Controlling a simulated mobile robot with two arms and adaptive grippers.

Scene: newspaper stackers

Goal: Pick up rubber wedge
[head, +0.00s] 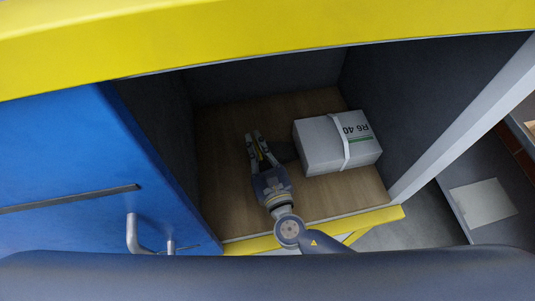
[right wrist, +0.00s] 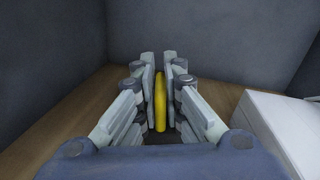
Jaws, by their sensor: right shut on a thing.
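My right gripper (head: 254,136) reaches down into the open compartment and is shut on a narrow yellow thing, which I take to be the rubber wedge (right wrist: 160,101). In the right wrist view the wedge stands upright between the two finger pads of the gripper (right wrist: 160,70). Only its thin yellow edge shows; the pads hide its sides. In the head view the fingers mostly hide it. I cannot tell whether it touches the floor. My left gripper is not in view.
A white strapped package (head: 318,145) lies on the compartment's wooden floor (head: 222,190), just right of my gripper. Grey walls (head: 270,78) close the back and sides. A yellow edge (head: 370,219) runs along the front. A blue door with a handle (head: 133,235) is at left.

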